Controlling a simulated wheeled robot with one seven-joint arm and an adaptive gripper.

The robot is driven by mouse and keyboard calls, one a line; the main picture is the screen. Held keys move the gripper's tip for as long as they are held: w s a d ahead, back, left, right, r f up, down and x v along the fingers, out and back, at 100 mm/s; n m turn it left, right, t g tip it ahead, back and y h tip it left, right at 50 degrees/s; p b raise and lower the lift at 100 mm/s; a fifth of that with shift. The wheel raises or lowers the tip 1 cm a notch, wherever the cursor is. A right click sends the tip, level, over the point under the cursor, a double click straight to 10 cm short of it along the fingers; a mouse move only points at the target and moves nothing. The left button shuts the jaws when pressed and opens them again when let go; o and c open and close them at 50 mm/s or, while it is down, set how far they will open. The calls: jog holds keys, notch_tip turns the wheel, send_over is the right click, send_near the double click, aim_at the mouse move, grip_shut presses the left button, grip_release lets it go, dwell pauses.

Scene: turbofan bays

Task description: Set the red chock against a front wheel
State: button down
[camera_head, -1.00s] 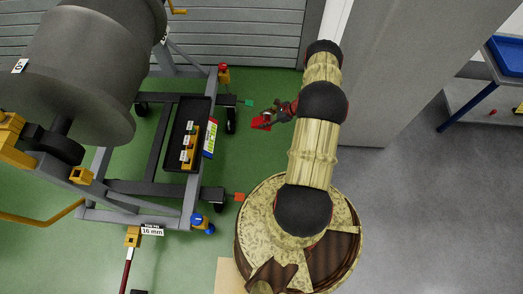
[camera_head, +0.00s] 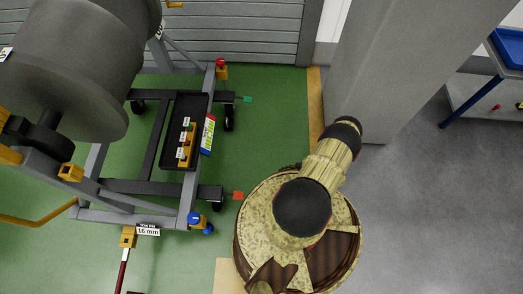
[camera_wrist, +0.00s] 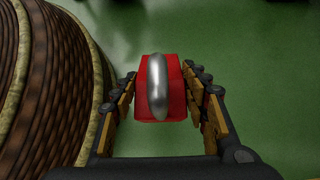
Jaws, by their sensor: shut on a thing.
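The red chock (camera_wrist: 175,88) with a rounded silver handle (camera_wrist: 157,85) is between the fingers of my gripper (camera_wrist: 160,92) in the wrist view. The gripper is shut on it, above green floor. In the head view my gripper and the chock are hidden behind my own arm and body. The engine stand (camera_head: 150,187) is on the left. Two of its wheels show on the right side: an upper wheel (camera_head: 229,121) and a lower wheel (camera_head: 216,205). The chock is apart from both. A green tab (camera_head: 247,99) is by the upper wheel, and an orange-red tab (camera_head: 238,195) by the lower one.
A grey pillar (camera_head: 375,80) stands right of my arm. A black tray (camera_head: 173,155) with several yellow parts sits on the stand. A table with a blue tray (camera_head: 508,52) is at far right. Green floor (camera_head: 262,135) between stand and pillar is clear.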

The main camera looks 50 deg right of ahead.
jog(key=w+a+f+b, duration=0.1)
jog(key=w+f, duration=0.2)
jog(key=w+a+f+b, duration=0.2)
jog(key=w+f, duration=0.1)
jog(key=w, duration=0.1)
jog(key=w+a+f+b, duration=0.1)
jog(key=w+a+f, duration=0.1)
jog(key=w+f, duration=0.1)
jog(key=shift+w+a+b, duration=0.25)
jog(key=shift+w+b, duration=0.05)
jog(key=shift+w, duration=0.4)
jog(key=shift+w+a+f+b, duration=0.15)
jog(key=shift+f+b, duration=0.3)
jog(key=shift+f, duration=0.45)
jog(key=shift+w+d+f+b, duration=0.1)
jog(key=shift+f+b, duration=0.35)
jog(key=shift+f, duration=0.45)
jog(key=shift+f, duration=0.15)
jog(key=c, duration=1)
grip_release()
